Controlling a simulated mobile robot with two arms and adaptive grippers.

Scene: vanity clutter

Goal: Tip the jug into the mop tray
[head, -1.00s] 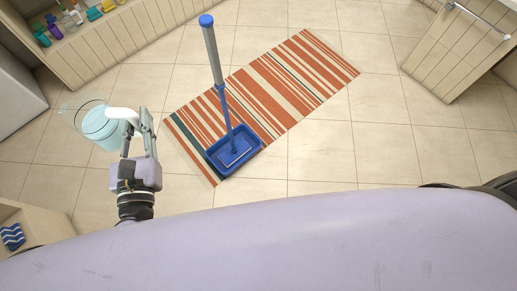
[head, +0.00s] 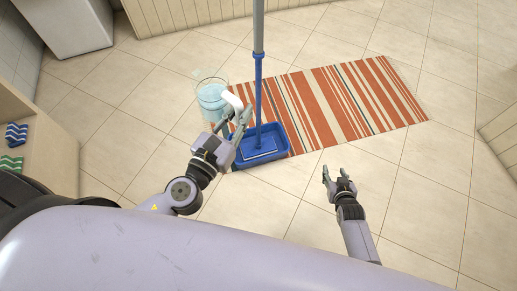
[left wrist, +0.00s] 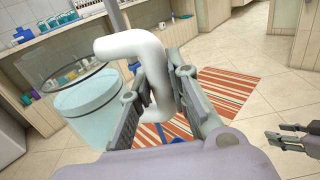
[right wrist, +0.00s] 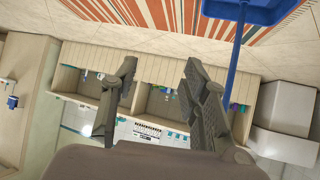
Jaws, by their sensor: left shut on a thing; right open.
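A clear jug (head: 212,101) with pale blue liquid and a white handle (head: 233,101) is held up in the head view, roughly upright. My left gripper (head: 238,118) is shut on the handle, which also shows between the fingers in the left wrist view (left wrist: 152,62). The jug body (left wrist: 92,112) is to the left there. The blue mop tray (head: 275,152) sits at the near left end of the striped mat, close to the right of the jug in the picture. A mop (head: 258,80) stands in it. My right gripper (head: 338,177) is open and empty, right of the tray.
The mop's upright pole is close beside the jug and left gripper. The striped mat (head: 350,95) lies on tiled floor. Shelves with striped towels (head: 16,134) are at the left edge. The floor in front of the tray looks clear.

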